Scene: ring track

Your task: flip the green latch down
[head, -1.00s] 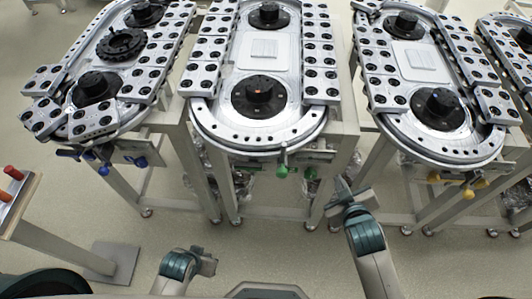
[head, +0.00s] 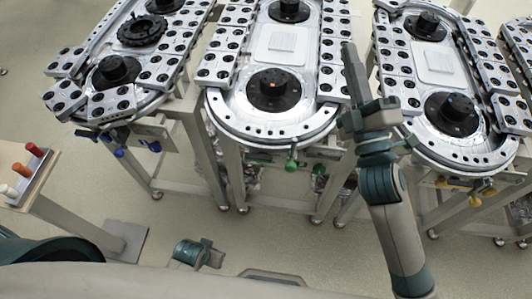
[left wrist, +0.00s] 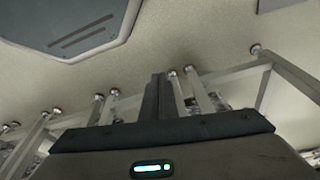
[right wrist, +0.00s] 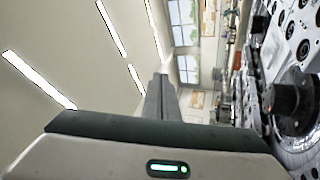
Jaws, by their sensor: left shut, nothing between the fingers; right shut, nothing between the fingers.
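The green latch (head: 291,164) hangs below the front rim of the middle ring track (head: 272,131), with its green knob upright. A flatter green part (head: 258,162) lies just left of it. My right gripper (head: 349,50) is shut and empty. It is raised up and to the right of the latch, in front of the gap between the middle and right tracks, apart from the latch. Its shut fingers also show in the right wrist view (right wrist: 160,80). My left gripper (head: 213,255) is low, below the tracks, and its shut fingers show in the left wrist view (left wrist: 155,80).
The left track has blue latches (head: 120,152), and the right track has yellow ones (head: 474,198). A small table with red and white pegs (head: 34,150) stands at the far left. Metal legs (head: 240,180) stand under the tracks. Open floor lies in front.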

